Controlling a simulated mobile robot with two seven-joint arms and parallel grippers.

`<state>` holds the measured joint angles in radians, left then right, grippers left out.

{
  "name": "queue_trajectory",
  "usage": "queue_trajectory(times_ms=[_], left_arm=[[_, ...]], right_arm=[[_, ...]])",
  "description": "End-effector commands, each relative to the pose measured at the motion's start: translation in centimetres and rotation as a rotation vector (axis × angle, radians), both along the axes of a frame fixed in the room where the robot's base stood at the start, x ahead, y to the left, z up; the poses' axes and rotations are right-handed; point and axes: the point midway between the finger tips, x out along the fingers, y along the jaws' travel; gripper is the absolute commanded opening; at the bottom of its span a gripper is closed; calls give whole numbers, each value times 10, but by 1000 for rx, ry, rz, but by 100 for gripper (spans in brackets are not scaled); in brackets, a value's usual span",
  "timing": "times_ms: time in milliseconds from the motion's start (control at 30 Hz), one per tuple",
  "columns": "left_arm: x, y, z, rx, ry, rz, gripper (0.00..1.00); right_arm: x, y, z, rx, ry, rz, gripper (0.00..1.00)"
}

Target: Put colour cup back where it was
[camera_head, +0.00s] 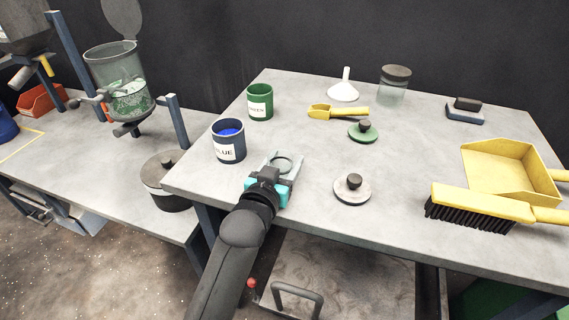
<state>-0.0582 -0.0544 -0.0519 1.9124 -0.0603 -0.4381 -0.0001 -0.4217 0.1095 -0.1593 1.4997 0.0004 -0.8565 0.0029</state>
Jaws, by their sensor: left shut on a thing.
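A dark blue cup labelled BLUE (227,150), with bright blue contents, stands upright near the left edge of the grey table (313,209). A green cup labelled GREEN (260,109) stands upright behind it. My left gripper (282,166) is just right of the blue cup, apart from it. It is shut on a small greyish thing with a dark round rim (283,158). My gripper hides much of this thing, and I cannot tell whether it touches the table. My right gripper is not in view.
A green lid (363,134) and a pale lid (352,190) lie on the table. A yellow scoop (340,112), white funnel (343,92) and glass jar (393,88) stand farther back. A yellow brush (480,207) and dustpan (507,165) are right. A lidded pot (163,185) is left.

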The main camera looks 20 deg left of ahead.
Motion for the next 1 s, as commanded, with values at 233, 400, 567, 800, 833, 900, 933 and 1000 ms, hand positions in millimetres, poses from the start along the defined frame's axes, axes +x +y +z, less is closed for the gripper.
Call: queue_trajectory(times_ms=[233, 400, 567, 800, 833, 900, 933, 1000], left_arm=[[0, 0, 0, -1, -1, 0, 0], [0, 0, -4, -1, 0, 0, 0], [0, 0, -3, -1, 0, 0, 78], [0, 0, -3, 0, 0, 0, 90], [0, 0, -3, 0, 0, 0, 90], [0, 0, -3, 0, -1, 0, 90], [0, 0, -2, 0, -1, 0, 90], [-1, 0, 1, 0, 0, 0, 90]], right_arm=[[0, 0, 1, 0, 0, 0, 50], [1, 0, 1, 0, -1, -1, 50], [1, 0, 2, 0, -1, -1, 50], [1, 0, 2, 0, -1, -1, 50], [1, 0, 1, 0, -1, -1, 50], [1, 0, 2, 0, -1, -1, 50], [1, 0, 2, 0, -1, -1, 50], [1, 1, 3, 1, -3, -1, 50]])
